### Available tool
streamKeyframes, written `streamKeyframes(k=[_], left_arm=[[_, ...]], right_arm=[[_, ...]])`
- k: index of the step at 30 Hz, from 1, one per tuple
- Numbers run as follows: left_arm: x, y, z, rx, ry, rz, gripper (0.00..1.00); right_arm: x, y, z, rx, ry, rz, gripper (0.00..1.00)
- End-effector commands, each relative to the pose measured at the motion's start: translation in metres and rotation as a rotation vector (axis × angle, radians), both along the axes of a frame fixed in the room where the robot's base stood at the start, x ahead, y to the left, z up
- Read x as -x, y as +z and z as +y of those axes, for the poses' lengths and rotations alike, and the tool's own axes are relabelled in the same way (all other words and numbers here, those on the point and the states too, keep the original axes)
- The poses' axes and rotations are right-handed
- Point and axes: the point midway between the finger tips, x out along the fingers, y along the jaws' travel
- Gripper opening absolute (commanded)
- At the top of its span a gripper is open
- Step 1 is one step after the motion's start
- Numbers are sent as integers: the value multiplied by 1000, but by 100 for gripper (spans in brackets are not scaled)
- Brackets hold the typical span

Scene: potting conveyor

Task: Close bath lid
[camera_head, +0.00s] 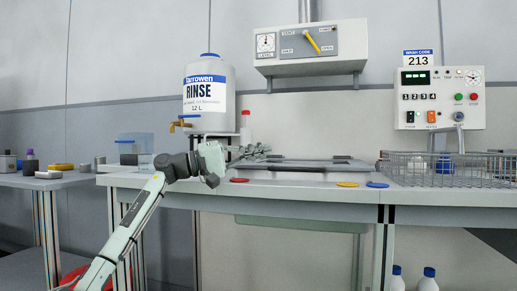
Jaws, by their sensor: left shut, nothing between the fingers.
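The bath lid (310,164) is a grey panel at the middle of the bench top, with dark fittings along its far edge. It looks flat or nearly flat; I cannot tell whether it is fully down. The bath beneath it is hidden. My left gripper (262,150) comes in from the left and is shut and empty. It shows at the lid's far left corner; I cannot tell whether it touches the lid. My right gripper is not in view.
Red (239,180), yellow (347,184) and blue (377,185) discs lie along the bench's front edge. A wire basket (450,170) stands to the right. A rinse tank (209,95) with a brass tap and a red-capped bottle (246,127) stand behind my left arm.

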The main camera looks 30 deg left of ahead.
Motion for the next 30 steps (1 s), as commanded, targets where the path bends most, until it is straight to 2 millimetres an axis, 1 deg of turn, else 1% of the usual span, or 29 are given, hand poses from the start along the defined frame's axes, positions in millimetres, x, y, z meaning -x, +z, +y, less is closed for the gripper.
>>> streamKeyframes(k=[10, 14, 17, 24, 30], left_arm=[[0, 0, 0, 0, 0, 0, 0], [5, -2, 6, -1, 2, 1, 0], [15, -5, 17, -1, 3, 2, 0], [50, -15, 54, -2, 3, 3, 0], [72, -21, 77, -1, 2, 3, 0]], right_arm=[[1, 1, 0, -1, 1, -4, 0], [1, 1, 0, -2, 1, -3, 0], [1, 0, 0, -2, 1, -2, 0], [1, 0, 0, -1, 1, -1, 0], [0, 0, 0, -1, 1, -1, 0]])
